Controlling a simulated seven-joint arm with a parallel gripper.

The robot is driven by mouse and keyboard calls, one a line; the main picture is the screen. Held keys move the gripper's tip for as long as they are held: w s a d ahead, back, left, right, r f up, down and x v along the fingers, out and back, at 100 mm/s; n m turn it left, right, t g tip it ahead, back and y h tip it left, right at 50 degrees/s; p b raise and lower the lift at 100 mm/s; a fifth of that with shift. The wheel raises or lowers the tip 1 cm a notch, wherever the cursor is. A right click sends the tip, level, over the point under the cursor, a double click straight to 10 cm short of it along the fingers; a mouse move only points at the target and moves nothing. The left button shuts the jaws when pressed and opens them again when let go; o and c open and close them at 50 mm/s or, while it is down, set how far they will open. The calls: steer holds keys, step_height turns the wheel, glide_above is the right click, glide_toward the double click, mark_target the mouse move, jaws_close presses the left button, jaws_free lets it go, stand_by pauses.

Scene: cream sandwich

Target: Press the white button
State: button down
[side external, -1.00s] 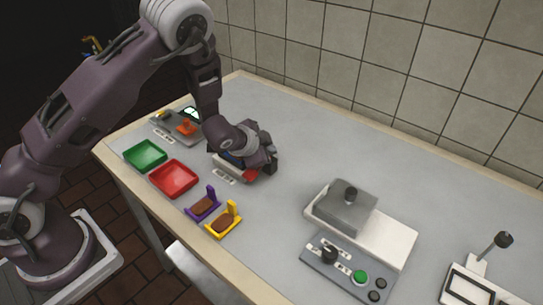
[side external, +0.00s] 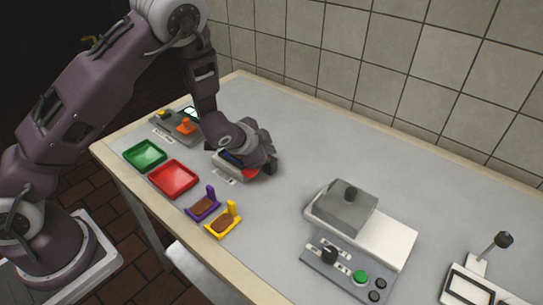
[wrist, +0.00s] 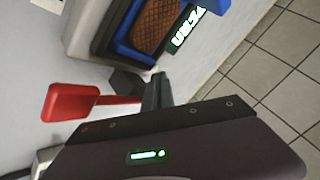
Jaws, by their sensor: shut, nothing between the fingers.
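I cannot make out a white button in either view. My gripper (wrist: 157,92) is shut and empty, fingers together. In the wrist view it is between a red paddle-shaped lever (wrist: 75,102) and a pale machine (wrist: 82,32). That machine holds a blue frame (wrist: 130,50) around a brown, grid-patterned piece (wrist: 157,28), with a green-lit display (wrist: 187,30) beside it. In the side view my gripper hides much of this machine (side external: 228,172). Whether the fingers touch anything is unclear.
A green tray (side external: 145,156), a red tray (side external: 173,180), and purple (side external: 203,205) and yellow (side external: 223,222) holders with brown pieces line the table's front left. A grey press (side external: 345,207) and a control panel with a green button (side external: 360,277) stand right. Mid-table is clear.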

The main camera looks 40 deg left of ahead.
steer(key=shift+w+d+r, duration=0.1)
steer(key=shift+d+r, duration=0.05)
steer(key=shift+r, duration=2.45)
steer(key=s+a+r+n+g, duration=0.2)
steer(key=s+r+n, duration=0.3)
steer(key=s+r, duration=0.95)
steer(key=s+d+r+n, duration=0.1)
steer(key=s+r, duration=0.1)
steer(key=s, duration=0.8)
steer(key=s+d+r+n+g+h, duration=0.1)
steer(key=s+r, duration=0.2)
steer(key=s, duration=0.7)
steer(key=shift+s+n, duration=0.4)
steer(key=shift+r, duration=0.1)
